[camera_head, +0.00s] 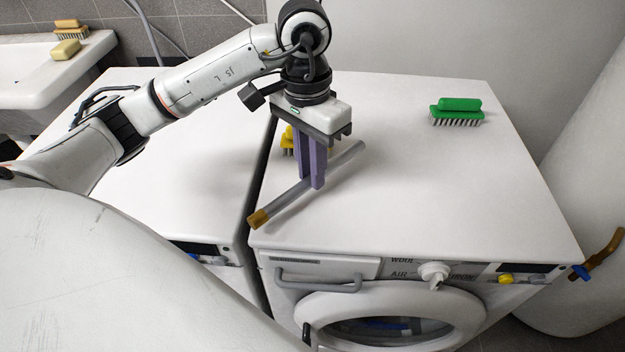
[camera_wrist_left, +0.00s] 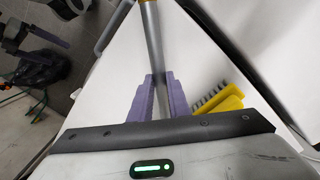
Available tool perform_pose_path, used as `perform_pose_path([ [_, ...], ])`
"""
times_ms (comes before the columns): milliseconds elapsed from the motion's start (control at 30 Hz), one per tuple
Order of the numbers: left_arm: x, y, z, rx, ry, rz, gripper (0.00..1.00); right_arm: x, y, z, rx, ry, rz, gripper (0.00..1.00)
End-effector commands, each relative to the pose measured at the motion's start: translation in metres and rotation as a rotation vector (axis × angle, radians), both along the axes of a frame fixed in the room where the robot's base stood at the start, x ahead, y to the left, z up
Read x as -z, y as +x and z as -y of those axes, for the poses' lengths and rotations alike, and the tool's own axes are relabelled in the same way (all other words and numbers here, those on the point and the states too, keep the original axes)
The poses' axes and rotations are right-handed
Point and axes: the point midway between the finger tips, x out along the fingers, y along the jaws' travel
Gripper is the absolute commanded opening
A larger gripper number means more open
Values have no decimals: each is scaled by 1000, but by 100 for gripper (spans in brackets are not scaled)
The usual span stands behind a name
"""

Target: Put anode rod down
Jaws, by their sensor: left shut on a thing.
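The anode rod (camera_head: 281,205) is a grey rod with a brownish-gold end cap at its lower left. It lies slanted across the left part of the right machine's white top (camera_head: 430,190), its capped end near the front left corner. My left gripper (camera_head: 317,184) points down with its purple fingers shut around the rod's middle. In the left wrist view the rod (camera_wrist_left: 153,42) runs up between the purple fingers (camera_wrist_left: 161,98). I cannot tell whether the rod touches the top.
A yellow brush (camera_head: 287,140) stands just behind the gripper; it also shows in the wrist view (camera_wrist_left: 222,103). A green brush (camera_head: 458,106) stands at the back right. The top's middle and right are clear. A gap separates the left machine (camera_head: 190,190). A sink (camera_head: 30,75) is far left.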

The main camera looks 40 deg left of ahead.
Motion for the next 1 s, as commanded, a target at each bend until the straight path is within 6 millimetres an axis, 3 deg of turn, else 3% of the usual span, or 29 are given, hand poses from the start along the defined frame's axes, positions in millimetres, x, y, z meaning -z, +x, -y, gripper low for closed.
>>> perform_pose_path([
  [200,30,-1,0,0,1,-3,0,-4,1,0,0,0,4,100],
  [633,39,0,0,0,0,0,0,3,2,1,0,-1,5,100],
  [667,38,0,0,0,0,0,19,2,2,1,0,-1,4,100],
  [767,37,0,0,0,0,-1,34,0,2,1,0,-2,6,100],
  [1000,37,-1,0,0,0,-1,34,-2,4,1,-1,-2,11,100],
])
